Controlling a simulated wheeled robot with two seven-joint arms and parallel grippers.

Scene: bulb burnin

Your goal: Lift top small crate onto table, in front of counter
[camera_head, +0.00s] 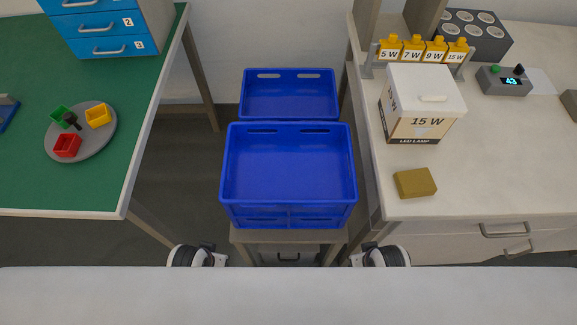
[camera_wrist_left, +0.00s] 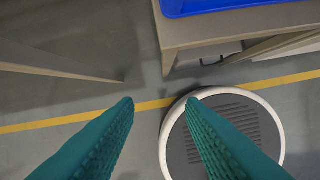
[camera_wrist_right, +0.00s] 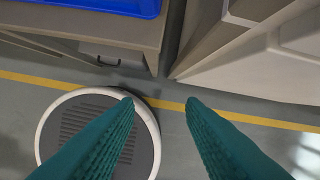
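An empty blue crate (camera_head: 288,214) sits upright on a grey-brown stand (camera_head: 290,237) between two work surfaces. The underside of the blue crate's edge shows in the left wrist view (camera_wrist_left: 200,5) and the right wrist view (camera_wrist_right: 120,5). My left gripper (camera_wrist_left: 160,100) is open and empty, low in front of the stand's left side. My right gripper (camera_wrist_right: 160,100) is open and empty, low in front of its right side. Neither touches a crate.
A green-topped table (camera_head: 60,185) at left holds a round tray (camera_head: 88,150) and blue drawers (camera_head: 105,46). The white counter (camera_head: 480,170) at right holds a lamp box (camera_head: 420,126), a yellow-brown block (camera_head: 414,182) and yellow holders (camera_head: 413,50). Narrow gaps flank the crates.

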